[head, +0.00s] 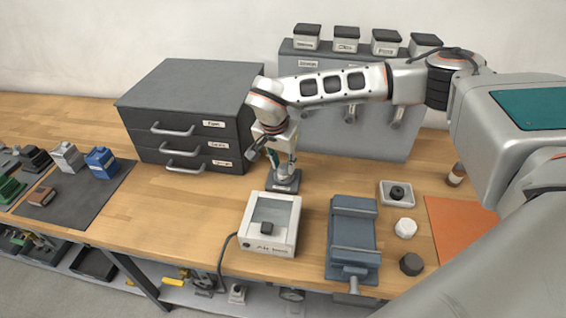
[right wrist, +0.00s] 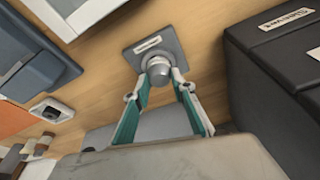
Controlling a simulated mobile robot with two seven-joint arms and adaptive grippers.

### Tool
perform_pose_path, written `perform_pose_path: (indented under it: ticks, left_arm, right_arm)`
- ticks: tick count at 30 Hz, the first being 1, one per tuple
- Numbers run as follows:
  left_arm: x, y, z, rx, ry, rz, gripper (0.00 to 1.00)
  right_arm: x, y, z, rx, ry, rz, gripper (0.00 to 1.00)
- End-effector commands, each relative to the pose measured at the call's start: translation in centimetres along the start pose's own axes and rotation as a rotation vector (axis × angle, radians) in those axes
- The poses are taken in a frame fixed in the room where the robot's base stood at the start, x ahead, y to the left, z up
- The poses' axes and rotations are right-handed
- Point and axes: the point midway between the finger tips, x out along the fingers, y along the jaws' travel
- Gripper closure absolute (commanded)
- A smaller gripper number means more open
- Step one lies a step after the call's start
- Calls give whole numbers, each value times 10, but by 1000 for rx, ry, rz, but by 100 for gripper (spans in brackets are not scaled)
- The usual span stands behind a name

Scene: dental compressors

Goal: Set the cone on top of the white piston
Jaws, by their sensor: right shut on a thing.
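My right gripper (head: 283,168) points down over a dark square labelled base (head: 283,184) in the middle of the bench. In the right wrist view its teal-sided fingers (right wrist: 160,75) are shut on a grey rounded piece (right wrist: 158,70), which looks like the cone. A pale ring shows just beyond that piece, above the square base (right wrist: 148,48). I cannot tell whether the grey piece touches what is under it. A white faceted piece (head: 405,228) lies at the right of the bench; I cannot tell whether it is the white piston. My left gripper is not in view.
A black drawer cabinet (head: 190,112) stands behind left of the gripper. A grey-white device (head: 270,224) and a blue-grey vise (head: 353,240) stand in front. A small tray (head: 396,194), dark faceted piece (head: 411,264) and orange mat (head: 460,228) are right. Bench left of the device is clear.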

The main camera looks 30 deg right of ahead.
Motion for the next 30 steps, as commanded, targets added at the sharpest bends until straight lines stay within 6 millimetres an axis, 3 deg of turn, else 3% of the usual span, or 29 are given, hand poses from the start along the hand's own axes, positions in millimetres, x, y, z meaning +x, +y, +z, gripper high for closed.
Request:
perform_pose_path:
  ticks: [8,9,10,18,20,30]
  left_arm:
    - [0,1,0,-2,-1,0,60]
    - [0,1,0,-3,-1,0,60]
    - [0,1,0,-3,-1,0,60]
    - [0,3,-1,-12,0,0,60]
    - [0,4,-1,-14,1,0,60]
    - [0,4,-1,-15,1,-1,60]
  right_arm:
    - [0,0,0,0,0,0,100]
    - [0,0,0,0,0,0,65]
    - [0,0,0,0,0,0,57]
    - [0,0,0,0,0,0,56]
    - [0,0,0,0,0,1,42]
    - [0,0,0,1,0,1,42]
